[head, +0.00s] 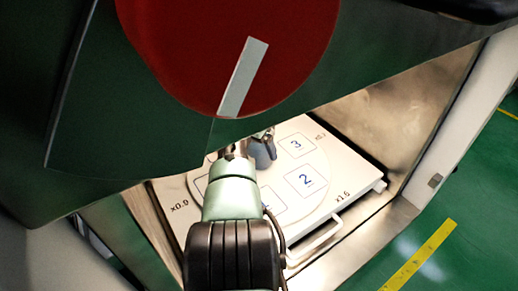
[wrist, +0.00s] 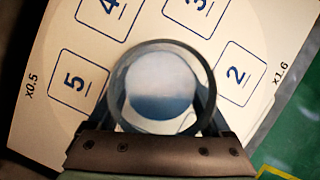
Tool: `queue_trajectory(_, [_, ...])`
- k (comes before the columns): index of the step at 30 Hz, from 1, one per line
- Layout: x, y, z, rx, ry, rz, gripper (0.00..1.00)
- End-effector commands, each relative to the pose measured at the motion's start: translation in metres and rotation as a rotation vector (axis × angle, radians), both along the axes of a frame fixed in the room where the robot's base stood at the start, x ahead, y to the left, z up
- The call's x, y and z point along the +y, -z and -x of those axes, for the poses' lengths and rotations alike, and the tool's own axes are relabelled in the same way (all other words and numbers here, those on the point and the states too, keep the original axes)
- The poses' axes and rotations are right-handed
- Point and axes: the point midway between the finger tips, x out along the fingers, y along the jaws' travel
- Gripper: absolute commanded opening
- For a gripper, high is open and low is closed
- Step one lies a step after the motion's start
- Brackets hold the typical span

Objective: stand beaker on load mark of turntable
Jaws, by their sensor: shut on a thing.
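My gripper (wrist: 161,98) is shut on a clear round beaker (wrist: 162,45), seen from above in the wrist view with a finger on each side. A pale and bluish round area shows inside the beaker. The white turntable (head: 318,188) lies below, with numbered square marks. Marks 2 (head: 306,180) and 3 (head: 296,145) are clear in the head view; marks 4 (wrist: 108,10) and 5 (wrist: 76,82) show in the wrist view. Mark 1 (head: 268,206) is partly hidden by my arm. I cannot tell whether the beaker touches the turntable.
The turntable sits on a white tray (head: 345,165) with a front handle (head: 315,243), inside a metal-walled chamber (head: 410,110). A dark green panel with a red disc (head: 190,40) hangs over the upper left. Green floor with a yellow stripe (head: 420,258) lies at right.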

Motion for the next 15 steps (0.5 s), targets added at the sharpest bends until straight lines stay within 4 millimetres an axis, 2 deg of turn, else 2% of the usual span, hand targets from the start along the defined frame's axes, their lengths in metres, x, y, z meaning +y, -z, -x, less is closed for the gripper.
queue_trajectory(13, [0.0002,0.0073,-0.0010,-0.004,-0.001,0.001,0.01])
queue_trajectory(14, [0.0002,0.0076,-0.0004,-0.002,-0.001,0.001,0.88])
queue_trajectory(15, [0.0002,0.0074,-0.0003,-0.002,0.000,0.000,0.96])
